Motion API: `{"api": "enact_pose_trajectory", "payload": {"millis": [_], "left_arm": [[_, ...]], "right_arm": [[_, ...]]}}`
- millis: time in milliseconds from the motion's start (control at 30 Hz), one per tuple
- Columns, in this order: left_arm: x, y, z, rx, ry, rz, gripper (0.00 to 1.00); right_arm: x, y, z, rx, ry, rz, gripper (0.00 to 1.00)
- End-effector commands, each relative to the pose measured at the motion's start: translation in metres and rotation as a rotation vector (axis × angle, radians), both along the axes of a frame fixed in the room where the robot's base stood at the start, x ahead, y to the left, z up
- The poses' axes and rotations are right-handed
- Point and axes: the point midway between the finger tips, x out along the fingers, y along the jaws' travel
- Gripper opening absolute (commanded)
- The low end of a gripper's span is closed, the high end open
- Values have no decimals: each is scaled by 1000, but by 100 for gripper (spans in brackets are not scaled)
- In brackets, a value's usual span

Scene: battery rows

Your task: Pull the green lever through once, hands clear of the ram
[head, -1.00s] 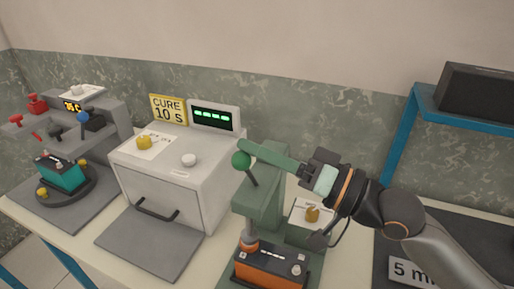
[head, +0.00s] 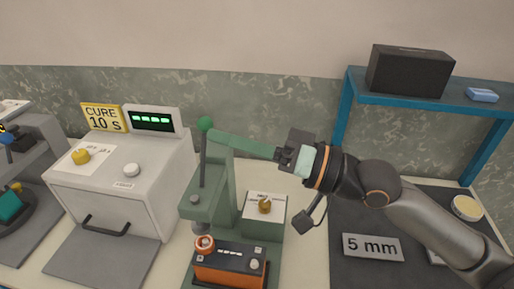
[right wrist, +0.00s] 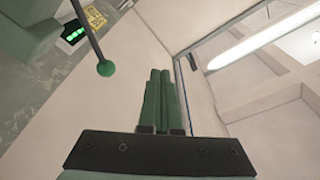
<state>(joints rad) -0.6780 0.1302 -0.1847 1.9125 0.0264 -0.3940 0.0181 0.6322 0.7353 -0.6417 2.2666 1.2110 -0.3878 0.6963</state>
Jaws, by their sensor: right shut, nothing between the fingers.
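The green press (head: 217,205) stands on the bench. Its lever, a dark rod with a green ball knob (head: 205,124), points nearly straight up; the knob also shows in the wrist view (right wrist: 106,68). The ram (head: 198,227) is raised above a copper-coloured ring (head: 205,243) on an orange and black battery (head: 230,264). My right gripper (head: 214,136) has long green fingers, shut and empty. Their tips are close beside the knob in the head view; the wrist view (right wrist: 160,73) shows a gap between them and the knob. My left gripper is out of view.
A grey curing box (head: 125,190) with a "CURE 10 S" sign (head: 103,118) stands left of the press. A brass-coloured piece (head: 265,205) sits on a small block (head: 262,228) right of it. A blue shelf (head: 430,104) and a "5 mm" plate (head: 373,247) are at right.

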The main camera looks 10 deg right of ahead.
Motion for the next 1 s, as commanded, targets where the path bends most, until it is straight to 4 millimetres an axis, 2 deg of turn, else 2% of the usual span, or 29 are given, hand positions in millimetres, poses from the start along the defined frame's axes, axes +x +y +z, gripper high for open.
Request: {"api": "enact_pose_trajectory", "payload": {"millis": [33, 200, 367, 1000], "left_arm": [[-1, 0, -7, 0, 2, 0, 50], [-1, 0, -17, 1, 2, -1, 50], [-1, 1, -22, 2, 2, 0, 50], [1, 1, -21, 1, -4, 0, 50]], "right_arm": [[-2, -8, -6, -5, -1, -5, 0], [-12, -26, -8, -3, 0, -3, 0], [-17, -36, -7, -1, -1, -2, 0], [-19, -39, -5, 0, -1, -1, 0]]}}
